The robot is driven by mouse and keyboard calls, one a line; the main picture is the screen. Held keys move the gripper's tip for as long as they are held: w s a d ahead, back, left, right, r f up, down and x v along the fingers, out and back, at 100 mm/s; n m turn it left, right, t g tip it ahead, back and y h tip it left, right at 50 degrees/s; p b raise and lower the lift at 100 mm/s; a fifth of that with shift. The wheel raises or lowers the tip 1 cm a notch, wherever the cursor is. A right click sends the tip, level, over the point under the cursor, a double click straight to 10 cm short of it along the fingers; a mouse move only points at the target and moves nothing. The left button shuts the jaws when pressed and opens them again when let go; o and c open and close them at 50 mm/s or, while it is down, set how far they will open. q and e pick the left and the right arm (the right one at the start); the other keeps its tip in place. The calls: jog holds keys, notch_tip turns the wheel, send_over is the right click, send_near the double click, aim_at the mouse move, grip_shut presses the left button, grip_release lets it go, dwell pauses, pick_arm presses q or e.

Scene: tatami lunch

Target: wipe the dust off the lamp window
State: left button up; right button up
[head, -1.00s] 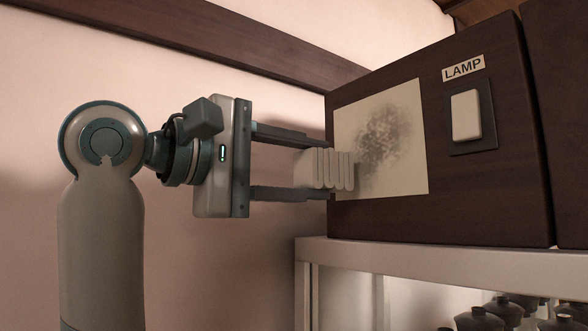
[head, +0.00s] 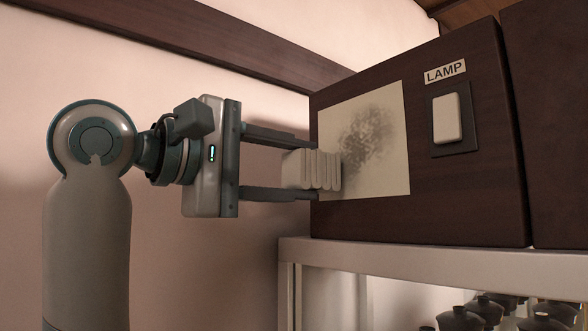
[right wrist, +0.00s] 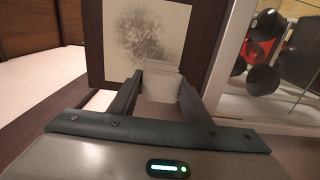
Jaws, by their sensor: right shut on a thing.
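The lamp window (head: 388,175) is a pale square pane on the front of a dark wooden box. A grey patch of dust (head: 368,136) covers its upper middle. My right gripper (head: 314,170) is shut on a folded whitish cloth (head: 311,169), held at the window's left edge, below and left of the dust. In the right wrist view the cloth (right wrist: 160,85) sits between the fingers, in front of the window's lower part, with the dust (right wrist: 140,42) beyond it. I cannot tell whether the cloth touches the pane. My left gripper is not in view.
A white switch (head: 447,118) under a LAMP label (head: 445,72) is right of the window. The dark box (head: 470,190) stands on a pale shelf (head: 420,262). Dark lidded pots (head: 462,319) stand below. The wall is behind my arm.

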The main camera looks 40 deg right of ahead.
aim_at(325, 167)
jog(key=shift+d, duration=0.95)
jog(key=shift+s, duration=0.1)
jog(key=shift+s+b, duration=0.7)
jog(key=shift+s, duration=1)
jog(key=shift+s, duration=0.15)
jog(key=shift+s+d+b, duration=0.1)
jog(key=shift+s+b, duration=0.2)
jog(key=shift+s, duration=0.15)
jog(key=shift+s+d+b, duration=0.2)
jog(key=shift+s+b, duration=0.1)
jog(key=shift+s, duration=0.95)
jog(key=shift+s+d+b, duration=0.15)
jog(key=shift+s+b, duration=0.35)
jog(key=shift+s, duration=1.3)
